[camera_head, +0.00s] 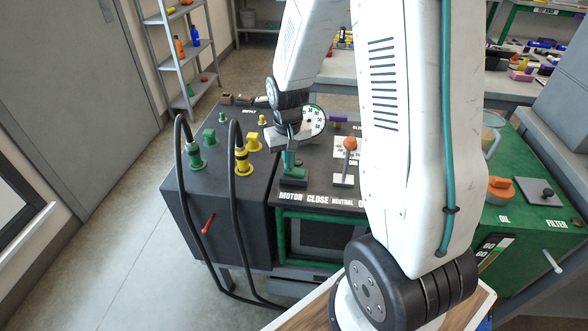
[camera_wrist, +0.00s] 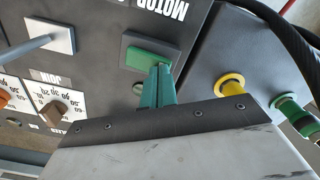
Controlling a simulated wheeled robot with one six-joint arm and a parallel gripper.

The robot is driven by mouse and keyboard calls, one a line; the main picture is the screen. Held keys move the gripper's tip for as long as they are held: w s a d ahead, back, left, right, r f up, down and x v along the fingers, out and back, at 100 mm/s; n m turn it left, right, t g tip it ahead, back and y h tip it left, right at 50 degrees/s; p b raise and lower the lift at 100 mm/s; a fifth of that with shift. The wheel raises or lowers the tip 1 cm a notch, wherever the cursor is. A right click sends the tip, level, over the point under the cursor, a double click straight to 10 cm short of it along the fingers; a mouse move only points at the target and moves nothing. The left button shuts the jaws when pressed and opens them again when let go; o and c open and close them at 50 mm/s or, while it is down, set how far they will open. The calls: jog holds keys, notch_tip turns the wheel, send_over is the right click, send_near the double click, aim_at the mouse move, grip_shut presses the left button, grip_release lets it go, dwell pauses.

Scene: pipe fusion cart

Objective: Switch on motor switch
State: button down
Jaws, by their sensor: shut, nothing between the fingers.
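The motor switch is a green rocker on a dark square base, beside the white MOTOR lettering. It shows in the wrist view (camera_wrist: 148,54) and, partly covered by my gripper, in the head view (camera_head: 294,181). My gripper (camera_head: 290,164) points down at the switch from above. In the wrist view its teal fingers (camera_wrist: 161,74) are together and empty, with their tips over the near edge of the green rocker. I cannot tell whether the tips touch it. Which way the rocker is tilted is not clear.
A lever with an orange knob (camera_head: 350,144) stands right of the switch. Yellow (camera_head: 242,160) and green (camera_head: 194,157) hose fittings with black hoses stand to the left. A white dial (camera_head: 314,121) is behind my gripper. Dial knobs (camera_wrist: 52,112) show in the wrist view.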

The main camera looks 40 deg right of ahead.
jog(key=shift+f, duration=0.35)
jog(key=shift+r, duration=3.55)
